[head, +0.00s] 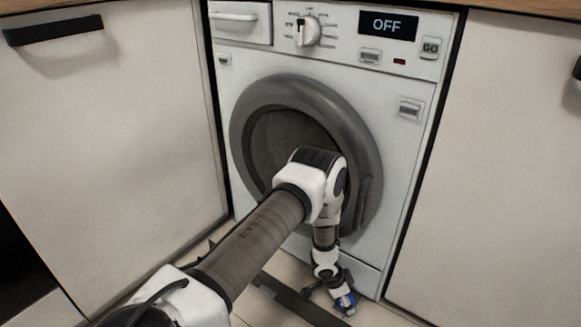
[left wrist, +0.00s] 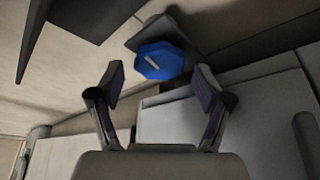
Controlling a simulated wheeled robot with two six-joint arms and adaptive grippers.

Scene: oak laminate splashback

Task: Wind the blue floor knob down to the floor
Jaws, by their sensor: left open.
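My left gripper (left wrist: 158,85) is open, with one finger on each side of the knob's line. The knob shows just beyond the fingertips, and I cannot tell whether they touch it. The knob's gap to the floor is not clear. My right gripper is not in view.
The washing machine (head: 400,150) stands between two pale cabinet fronts, left (head: 120,130) and right (head: 490,170). Its round door (head: 365,150) is shut and its display (head: 388,25) reads OFF. A dark strip (head: 300,305) lies on the floor near my left arm.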

